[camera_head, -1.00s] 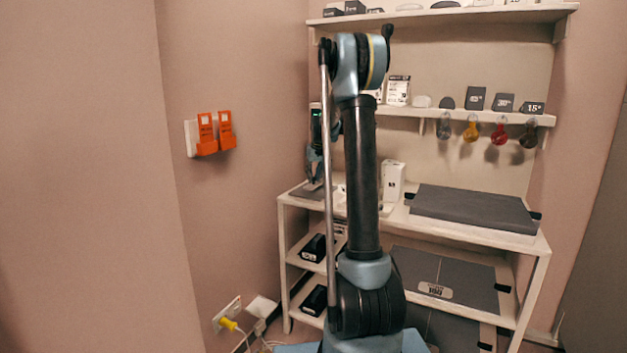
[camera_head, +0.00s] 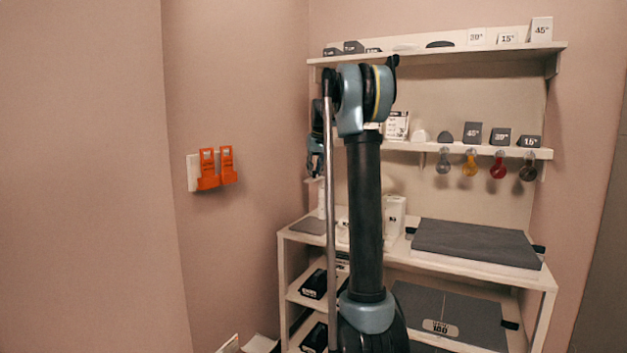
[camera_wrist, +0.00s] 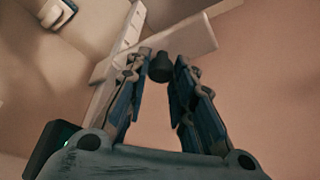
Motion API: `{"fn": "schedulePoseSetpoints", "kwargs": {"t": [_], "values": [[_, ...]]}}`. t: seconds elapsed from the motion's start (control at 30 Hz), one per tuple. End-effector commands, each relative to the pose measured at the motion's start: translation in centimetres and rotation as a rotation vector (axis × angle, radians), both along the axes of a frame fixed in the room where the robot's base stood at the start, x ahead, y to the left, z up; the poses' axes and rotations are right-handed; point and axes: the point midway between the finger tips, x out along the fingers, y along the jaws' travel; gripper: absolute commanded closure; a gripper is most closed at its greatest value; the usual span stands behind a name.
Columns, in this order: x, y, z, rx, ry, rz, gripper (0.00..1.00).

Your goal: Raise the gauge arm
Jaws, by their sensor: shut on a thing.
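In the wrist view, a white flat gauge arm (camera_wrist: 190,42) crosses a long white post (camera_wrist: 120,50). A dark round knob (camera_wrist: 160,67) at the gauge arm sits between the tips of my gripper (camera_wrist: 158,76), which is shut on it. In the head view, my gripper (camera_head: 315,165) is high above the left end of the shelf unit, by the white post (camera_head: 321,198). My own arm hides part of this area, and the gauge arm's outline is too small to make out clearly there.
A white shelf unit (camera_head: 290,240) holds a large grey pad (camera_head: 475,243) on top. Wall shelves (camera_head: 440,151) above carry small blocks and hanging coloured knobs. Orange holders (camera_head: 207,170) hang on the left wall. The left wall beside my gripper is otherwise bare.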

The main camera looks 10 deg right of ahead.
Motion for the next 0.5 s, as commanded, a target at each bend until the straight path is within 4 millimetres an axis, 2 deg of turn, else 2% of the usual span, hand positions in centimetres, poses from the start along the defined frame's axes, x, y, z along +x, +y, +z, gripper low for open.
{"fn": "schedulePoseSetpoints", "kwargs": {"t": [0.37,0.4,0.47,0.5], "values": [[0.11,-0.08,0.51,0.000,-0.005,-0.001,1.00],[0.11,-0.08,0.51,0.000,-0.005,-0.001,0.73],[0.10,-0.09,0.50,0.000,-0.004,-0.001,0.59],[0.10,-0.09,0.48,0.000,-0.004,-0.001,0.58]]}}
